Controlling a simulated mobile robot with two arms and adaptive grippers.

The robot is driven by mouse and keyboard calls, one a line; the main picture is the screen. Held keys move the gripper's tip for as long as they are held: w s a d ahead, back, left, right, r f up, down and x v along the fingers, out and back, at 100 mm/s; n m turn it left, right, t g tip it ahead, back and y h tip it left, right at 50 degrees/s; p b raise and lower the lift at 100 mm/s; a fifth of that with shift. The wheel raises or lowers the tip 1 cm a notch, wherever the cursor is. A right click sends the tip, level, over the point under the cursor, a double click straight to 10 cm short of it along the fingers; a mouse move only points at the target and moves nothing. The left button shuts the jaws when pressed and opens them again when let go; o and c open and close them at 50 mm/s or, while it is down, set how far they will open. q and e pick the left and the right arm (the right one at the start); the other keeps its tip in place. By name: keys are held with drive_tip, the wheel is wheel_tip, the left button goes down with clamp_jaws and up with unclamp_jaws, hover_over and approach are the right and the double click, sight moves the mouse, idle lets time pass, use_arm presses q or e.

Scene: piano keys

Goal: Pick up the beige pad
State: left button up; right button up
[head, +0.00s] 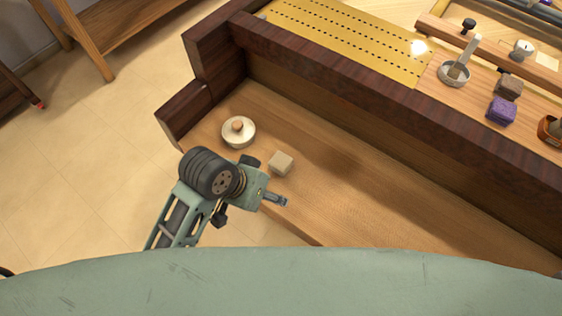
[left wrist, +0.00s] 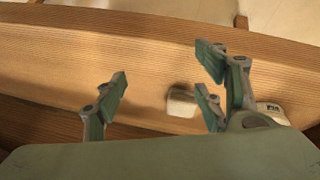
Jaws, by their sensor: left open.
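The beige pad (head: 281,163) is a small pale block lying on the wooden ledge in the head view. My left gripper (head: 277,199) is just in front of it, near the ledge's front edge, and apart from it. My right gripper is not in view.
A round cream pot with a wooden knob (head: 238,132) stands on the ledge left of the pad. A dark wooden rail (head: 350,80) rises behind. A purple block (head: 501,111) and a small bowl (head: 454,76) sit beyond it. The ledge (head: 400,200) is clear to the right.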

sight(281, 161)
use_arm(q)
drive_tip(key=w+d, duration=0.1)
drive_tip(key=d, duration=0.1)
drive_tip(key=w+d+r+m+g, duration=0.1)
drive_tip(key=w+d+m, duration=0.1)
drive_tip(key=d, duration=0.1)
drive_tip(key=shift+w+d+r+y, duration=0.3)
drive_tip(key=shift+w+d+r, duration=0.05)
drive_tip(key=shift+w+r, duration=0.05)
drive_tip(key=w, duration=0.1)
drive_tip(key=w+y, duration=0.1)
drive_tip(key=w+g, duration=0.1)
drive_tip(key=shift+a+r+m+y, duration=0.1)
drive_tip(key=shift+r+m+y, duration=0.2)
drive_tip(key=shift+r+m, duration=0.1)
drive_tip(key=w+a+y, duration=0.1)
drive_tip(key=w, duration=0.1)
drive_tip(key=w+a+r+y, duration=0.1)
drive_tip(key=shift+w+a+r, duration=0.1)
drive_tip(key=shift+w+a, duration=0.25)
drive_tip(key=shift+a, duration=0.05)
drive_tip(key=f, duration=0.5)
drive_tip(key=w+d+f, duration=0.1)
drive_tip(key=f, duration=0.1)
drive_tip(key=shift+f, duration=0.3)
drive_tip(key=shift+c, duration=0.3)
drive_tip(key=c, duration=1.1)
wheel_tip(281, 161, up, 10)
